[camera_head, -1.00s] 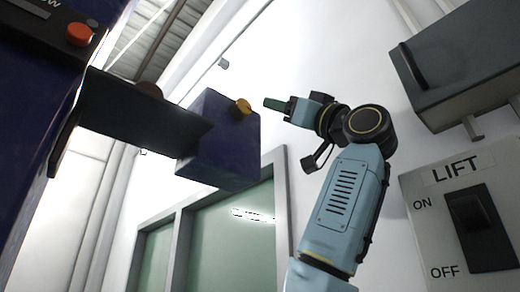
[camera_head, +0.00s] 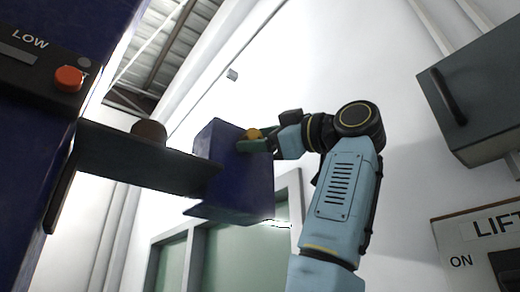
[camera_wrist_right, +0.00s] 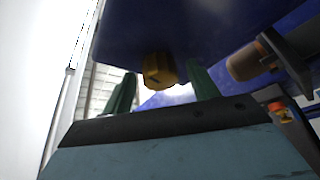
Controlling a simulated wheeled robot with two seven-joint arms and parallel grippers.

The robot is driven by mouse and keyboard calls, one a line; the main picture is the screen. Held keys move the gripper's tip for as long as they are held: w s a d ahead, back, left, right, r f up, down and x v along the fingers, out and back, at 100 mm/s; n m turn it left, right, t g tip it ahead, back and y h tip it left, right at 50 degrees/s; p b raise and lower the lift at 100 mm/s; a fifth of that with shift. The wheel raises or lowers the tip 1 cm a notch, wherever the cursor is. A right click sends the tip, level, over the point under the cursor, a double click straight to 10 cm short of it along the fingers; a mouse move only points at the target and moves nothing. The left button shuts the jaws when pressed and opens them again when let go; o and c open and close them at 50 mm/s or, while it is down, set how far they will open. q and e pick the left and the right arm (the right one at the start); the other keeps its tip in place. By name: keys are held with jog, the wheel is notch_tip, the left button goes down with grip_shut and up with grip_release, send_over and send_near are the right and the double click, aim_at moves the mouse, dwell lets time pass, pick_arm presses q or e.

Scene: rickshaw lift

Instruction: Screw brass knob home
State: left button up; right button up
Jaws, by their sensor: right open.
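The brass knob (camera_head: 253,134) sits on the blue block (camera_head: 235,170) at the end of a dark arm. In the right wrist view the knob (camera_wrist_right: 158,68) hangs below the blue surface, lying between the two green fingers. My right gripper (camera_head: 258,145) is at the knob, its green fingers overlapping it in the head view. In the right wrist view the gripper (camera_wrist_right: 161,76) is open, with a gap visible on each side of the knob. Whether the knob is fully seated cannot be told. My left gripper is not in view.
A dark bracket (camera_head: 130,160) with a brown round piece (camera_head: 149,129) joins the block to the blue column at left. A red button (camera_head: 68,79) is on that column. A grey box (camera_head: 480,80) and a LIFT panel (camera_head: 455,240) are on the right wall.

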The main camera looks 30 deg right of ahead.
jog(key=shift+w, duration=0.1)
jog(key=c, duration=1)
